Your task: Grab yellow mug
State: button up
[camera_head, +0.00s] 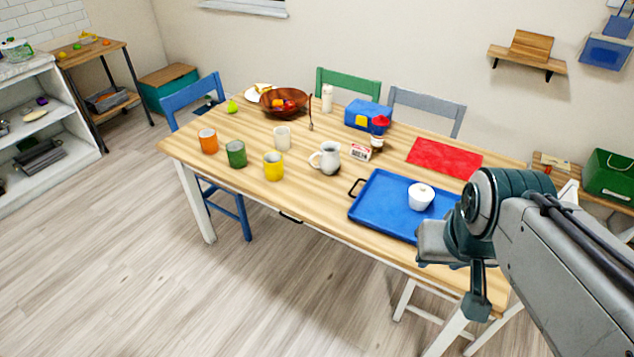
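The yellow mug (273,167) stands upright on the wooden table (322,200), close to its front edge. A green mug (236,154) and an orange mug (209,141) stand to its left, a white mug (282,138) stands behind it, and a white pitcher (326,158) stands to its right. My arm reaches in from the right, over the table's front right part. My gripper (474,305) points downward near the front edge, far to the right of the yellow mug. Its fingers are too unclear to tell whether they are open.
A blue tray (375,207) with a white lidded bowl (421,196) lies between my arm and the mugs. A brown fruit bowl (285,101), a blue box (368,114) and a red mat (444,157) are farther back. Chairs surround the table. The floor at front left is clear.

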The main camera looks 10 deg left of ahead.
aim_at(272, 161)
jog(key=u, duration=1.2)
jog(key=i, duration=2)
jog(key=z, duration=0.8)
